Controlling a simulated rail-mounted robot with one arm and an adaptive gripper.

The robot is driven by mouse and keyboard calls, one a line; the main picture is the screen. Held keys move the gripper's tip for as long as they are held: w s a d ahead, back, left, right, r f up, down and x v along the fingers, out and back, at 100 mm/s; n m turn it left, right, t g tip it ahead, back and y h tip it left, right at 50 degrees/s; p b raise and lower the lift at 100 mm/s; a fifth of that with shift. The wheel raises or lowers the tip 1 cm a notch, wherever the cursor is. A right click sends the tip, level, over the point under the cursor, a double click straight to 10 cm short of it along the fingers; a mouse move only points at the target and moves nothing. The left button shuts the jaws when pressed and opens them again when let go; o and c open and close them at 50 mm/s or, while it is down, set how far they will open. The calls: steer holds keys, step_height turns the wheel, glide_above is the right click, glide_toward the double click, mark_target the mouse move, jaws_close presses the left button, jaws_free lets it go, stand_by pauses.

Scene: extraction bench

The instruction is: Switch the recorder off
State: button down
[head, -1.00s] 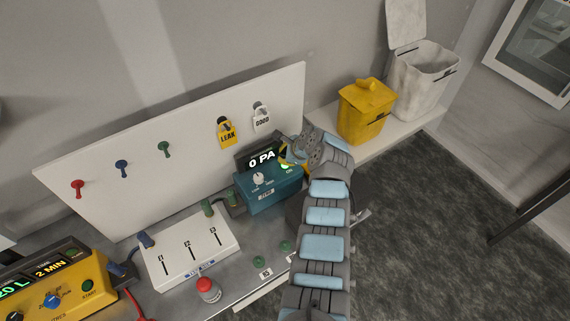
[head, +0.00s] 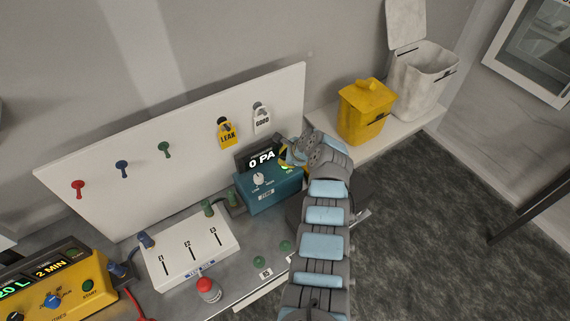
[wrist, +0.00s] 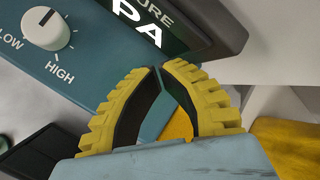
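A teal box (head: 270,191) with a dark display reading 0 PA (head: 261,160) stands at the right end of the bench; it appears to be the recorder. It has a white LOW–HIGH knob (head: 258,180), also in the wrist view (wrist: 47,29). A green glow shows at its right top, partly hidden by my gripper (head: 288,157). In the wrist view my gripper (wrist: 158,69) has its yellow ribbed fingertips together over the box's right end, with nothing seen between them. The fingers hide any switch beneath; contact cannot be told.
A white panel (head: 200,150) with pegs and LEAK and GOOD tags stands behind. A yellow bin (head: 366,112) stands right, beyond my gripper.

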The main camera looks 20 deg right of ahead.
steer(key=shift+f, duration=0.4)
stand_by(0.8)
stand_by(0.4)
steer(key=shift+r+p, duration=0.85)
steer(key=shift+p, duration=0.1)
step_height(320, 180, up, 5)
steer(key=p, duration=0.5)
stand_by(0.7)
